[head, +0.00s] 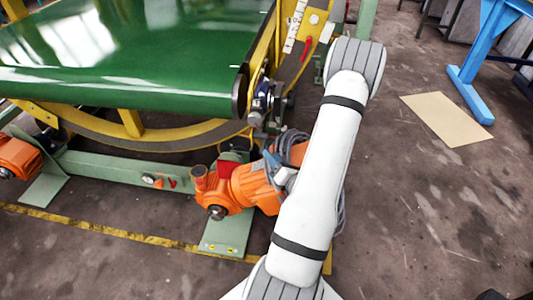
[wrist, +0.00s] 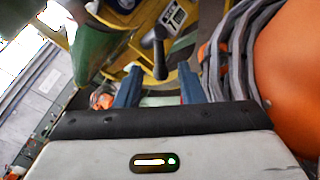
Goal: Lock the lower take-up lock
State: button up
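In the wrist view, a dark lever with a rounded end (wrist: 160,58) hangs in front of a yellow frame, beside a small white-and-black label plate (wrist: 178,14). It is probably part of a lock, but I cannot tell whether it is the lower take-up lock. My gripper (wrist: 160,88) has its two blue fingers wide apart with nothing held between them. The lever's end appears between and beyond the fingertips, apart from them. In the head view my white arm covers most of the gripper and the area around it.
An orange motor (head: 240,188) with grey cables stands close to my arm and fills the right side of the wrist view (wrist: 290,75). The green belt (head: 130,55) and yellow ring frame (head: 120,130) lie left. Open floor (head: 430,215) is on the right.

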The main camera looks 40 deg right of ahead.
jog(key=w+b, duration=0.1)
jog(key=b, duration=0.1)
jog(key=w+b, duration=0.2)
jog(key=b, duration=0.1)
jog(key=w+b, duration=0.1)
jog(key=b, duration=0.2)
jog(key=shift+w+d+f, duration=0.15)
jog(key=shift+w+d, duration=0.2)
jog(key=shift+w, duration=0.05)
jog(key=shift+c, duration=0.5)
grip_shut()
